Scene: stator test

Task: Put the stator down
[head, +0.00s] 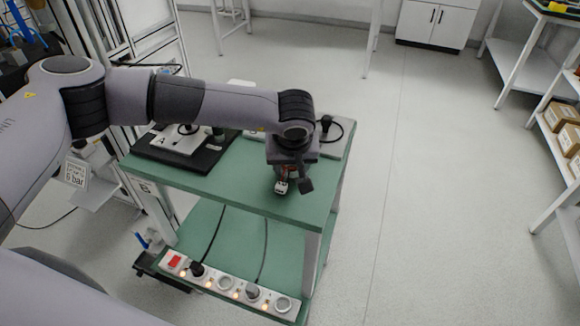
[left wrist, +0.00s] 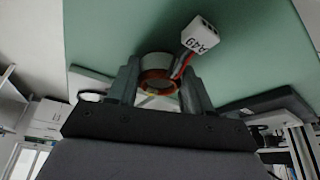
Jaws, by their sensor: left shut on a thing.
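My left gripper (head: 288,168) is over the right part of the green table top (head: 230,190). In the left wrist view the gripper (left wrist: 160,88) is shut on the stator (left wrist: 157,66), a ring with orange-copper windings, with one finger on each side of it. A white connector (left wrist: 200,36) marked A49 hangs from the stator on red and dark wires. The connector also shows in the head view (head: 281,187), just below the gripper. I cannot tell whether the stator touches the table top. My right gripper is not in view.
A black base with a white plate (head: 178,140) marked A stands at the table's left. A grey unit with a black cable (head: 335,135) stands at the back right. The front of the top is clear. A power strip (head: 225,285) lies on the lower shelf.

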